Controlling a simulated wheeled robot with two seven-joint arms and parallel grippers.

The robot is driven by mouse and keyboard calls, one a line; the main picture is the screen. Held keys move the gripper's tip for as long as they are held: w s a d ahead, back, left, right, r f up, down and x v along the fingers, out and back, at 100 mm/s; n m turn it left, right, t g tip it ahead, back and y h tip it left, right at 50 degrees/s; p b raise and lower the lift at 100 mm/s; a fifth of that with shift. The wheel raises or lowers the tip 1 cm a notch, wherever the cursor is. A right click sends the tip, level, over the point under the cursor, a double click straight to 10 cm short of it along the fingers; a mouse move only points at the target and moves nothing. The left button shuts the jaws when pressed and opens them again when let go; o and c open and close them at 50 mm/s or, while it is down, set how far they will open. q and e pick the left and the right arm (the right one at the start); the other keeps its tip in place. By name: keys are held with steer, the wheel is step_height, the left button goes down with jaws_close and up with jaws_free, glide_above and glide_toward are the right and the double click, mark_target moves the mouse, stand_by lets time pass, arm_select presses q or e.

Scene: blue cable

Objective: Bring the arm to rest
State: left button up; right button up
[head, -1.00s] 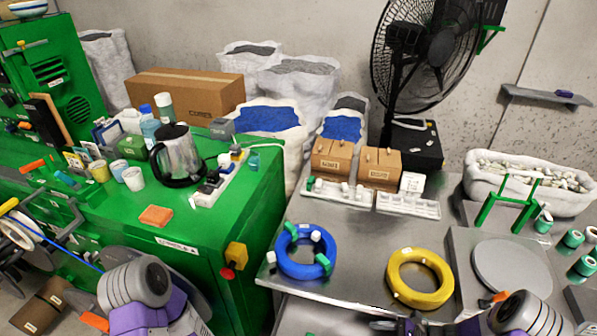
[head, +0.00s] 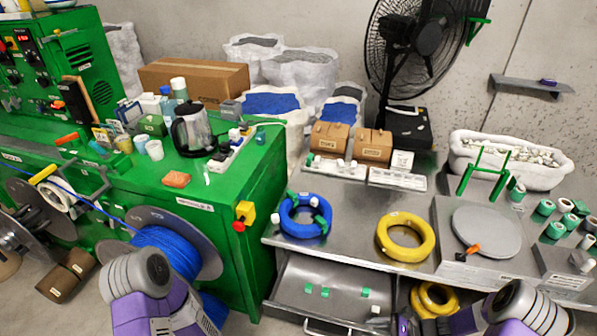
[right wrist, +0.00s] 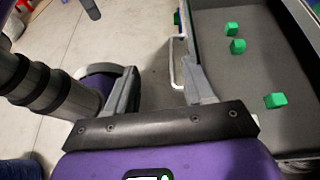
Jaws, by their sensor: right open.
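My right gripper (right wrist: 160,88) shows in the right wrist view, its two grey fingers spread wide with nothing between them. It is beside the open drawer's metal handle (right wrist: 174,62), over the floor; I cannot tell whether a finger touches the handle. In the head view my purple right arm comes in at the bottom right, and its gripper is mostly cut off at the bottom edge. My left arm shows at the bottom left, but its gripper is out of view. The blue cable coil (head: 303,216) lies on the metal table with green clips around it.
The drawer (head: 325,285) under the table stands open with several small green blocks inside. A yellow coil (head: 406,237) and a round grey plate (head: 487,232) are on the table. A blue cable spool (head: 166,250) is at the green bench's front.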

arm_select(q)
step_height(320, 180, down, 6)
steer(key=w+b, duration=0.1)
steer(key=b, duration=0.5)
steer(key=shift+w+f, duration=0.25)
steer(key=shift+w, duration=0.05)
arm_select(e)
steer(key=s+a+f+n+g+h, duration=0.2)
steer(key=s+a+f+n+h, duration=0.6)
steer(key=a+f+n, duration=0.4)
steer(key=s+n, duration=0.1)
steer(key=n, duration=0.4)
steer(key=shift+s+f+n, duration=0.2)
steer(key=shift+n, duration=0.1)
steer(key=shift+d, duration=0.1)
